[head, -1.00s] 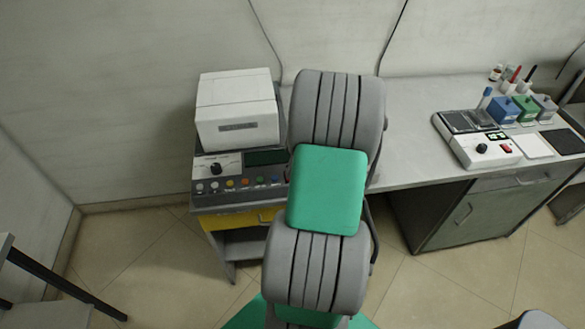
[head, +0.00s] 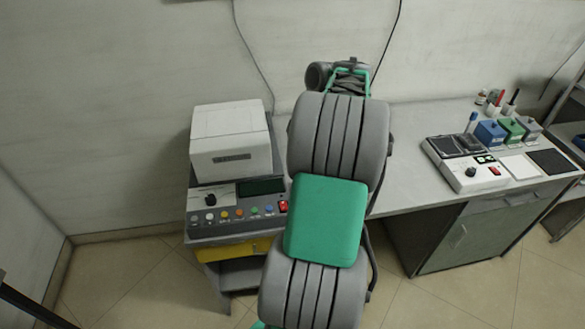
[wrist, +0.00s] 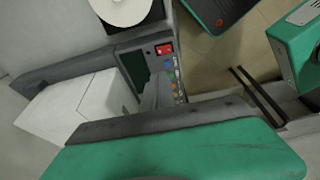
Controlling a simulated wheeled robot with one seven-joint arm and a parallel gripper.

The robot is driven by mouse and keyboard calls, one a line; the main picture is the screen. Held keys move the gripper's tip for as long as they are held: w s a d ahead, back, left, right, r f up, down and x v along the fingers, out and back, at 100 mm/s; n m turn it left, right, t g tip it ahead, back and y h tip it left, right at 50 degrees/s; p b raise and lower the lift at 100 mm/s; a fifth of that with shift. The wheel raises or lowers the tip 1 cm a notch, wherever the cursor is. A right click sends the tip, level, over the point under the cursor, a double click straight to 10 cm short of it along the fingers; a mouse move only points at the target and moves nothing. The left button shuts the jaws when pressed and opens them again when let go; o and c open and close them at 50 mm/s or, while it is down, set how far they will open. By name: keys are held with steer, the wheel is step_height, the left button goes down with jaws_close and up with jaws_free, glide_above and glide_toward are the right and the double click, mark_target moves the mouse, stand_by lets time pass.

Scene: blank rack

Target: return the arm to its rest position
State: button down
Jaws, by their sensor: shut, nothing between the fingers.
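My arm, grey with a green pad, stands upright across the middle of the head view. Part of its dark grey and green wrist end shows above the upper link, in front of the back wall; the link hides the rest. In the wrist view my gripper's grey fingers (wrist: 157,93) are shut with nothing between them. They are seen against the control panel, apart from any held object. My green and grey arm parts fill the bottom and the right of that view.
A white boxy machine (head: 230,142) stands behind a control panel (head: 235,212) with coloured buttons. On the right bench are an instrument with a knob (head: 466,170), a blue box (head: 490,133), a green box (head: 511,130) and a dark pad (head: 552,161). Bench top (head: 405,160) is partly clear.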

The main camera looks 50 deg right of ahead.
stand_by(0.3)
steer(key=s+a+f+m+g+h, duration=0.15)
steer(key=s+f+m, duration=0.25)
steer(key=m, duration=0.5)
steer(key=s+a+f+m, duration=0.3)
steer(key=f+m, duration=0.1)
steer(key=m, duration=0.6)
steer(key=w+a+r+n+t, duration=0.1)
steer(key=a+r+n, duration=0.2)
steer(key=a, duration=0.6)
steer(key=w+a+r+n+t+h, duration=0.1)
steer(key=a+r, duration=0.3)
steer(key=a, duration=0.5)
steer(key=w+a+r+n+t, duration=0.1)
steer(key=w+a+r+n, duration=0.1)
steer(key=a, duration=0.7)
steer(key=shift+a+r+n, duration=0.3)
steer(key=shift+r+n, duration=0.55)
steer(key=shift+n, duration=0.45)
